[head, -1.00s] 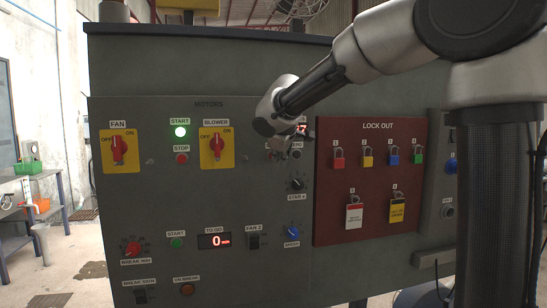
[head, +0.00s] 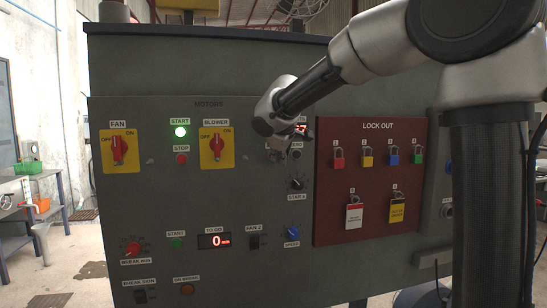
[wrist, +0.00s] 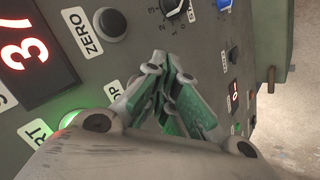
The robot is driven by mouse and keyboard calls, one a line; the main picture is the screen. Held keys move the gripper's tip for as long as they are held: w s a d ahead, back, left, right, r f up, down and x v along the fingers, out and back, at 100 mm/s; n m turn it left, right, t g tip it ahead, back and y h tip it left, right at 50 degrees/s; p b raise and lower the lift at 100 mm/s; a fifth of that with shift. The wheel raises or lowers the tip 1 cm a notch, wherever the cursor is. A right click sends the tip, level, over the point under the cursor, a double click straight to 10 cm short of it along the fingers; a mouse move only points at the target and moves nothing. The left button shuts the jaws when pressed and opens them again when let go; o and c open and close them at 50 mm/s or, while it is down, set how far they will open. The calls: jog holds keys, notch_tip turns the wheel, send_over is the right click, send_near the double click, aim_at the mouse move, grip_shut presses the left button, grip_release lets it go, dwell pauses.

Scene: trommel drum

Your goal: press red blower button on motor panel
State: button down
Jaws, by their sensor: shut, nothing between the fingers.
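The motor panel (head: 120,205) fills the middle of the head view. The yellow blower switch (head: 216,146) with its red knob sits left of my gripper (head: 279,152). The gripper is at the panel, just right of that switch, and covers part of the controls there. In the wrist view my gripper (wrist: 165,95) is shut and empty, its fingers over the panel beside a partly hidden STOP label (wrist: 115,90). A lit green START button (wrist: 60,128) shows at lower left, with a reddish edge near it. The red blower button is hidden or barely visible; contact cannot be told.
A black ZERO button (wrist: 110,23) and a red digital display (wrist: 35,55) are close to the fingers. The lit start light (head: 180,132) and red stop button (head: 181,158) are further left. A red lock-out board (head: 335,215) with several padlocks is at right.

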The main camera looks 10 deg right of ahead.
jog(key=shift+w, duration=0.4)
dwell(0.4)
jog(key=shift+s, duration=0.85)
jog(key=shift+s, duration=0.1)
jog(key=s, duration=0.4)
jog(key=shift+s, duration=0.4)
dwell(0.5)
